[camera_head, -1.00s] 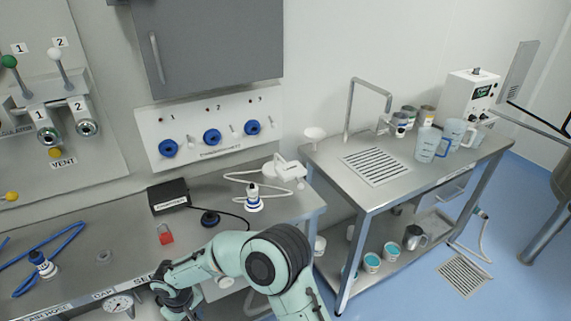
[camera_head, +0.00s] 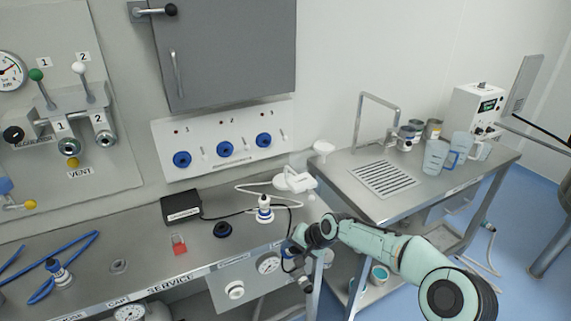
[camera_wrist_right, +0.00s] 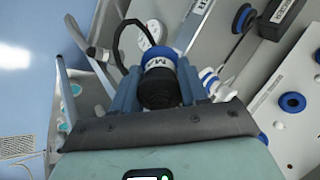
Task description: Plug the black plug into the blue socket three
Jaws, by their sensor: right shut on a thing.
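My right gripper (camera_head: 296,248) is at the bench's right front edge, below and apart from the socket panel. It is shut on the black plug (camera_wrist_right: 160,88), which fills the space between the fingers in the wrist view. The plug has a dark round body, a white band marked M, a blue ring and a black cable. The blue socket three (camera_head: 264,140) is the rightmost of the panel's three blue sockets, under the number 3. Its face is free of any plug. My left gripper is not in view.
A white-and-blue plug (camera_head: 264,212) stands on the bench near the gripper, beside a white cabled device (camera_head: 293,181). A black ring (camera_head: 222,229), black box (camera_head: 182,206) and red padlock (camera_head: 179,244) are further left. A sink table (camera_head: 420,192) stands right.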

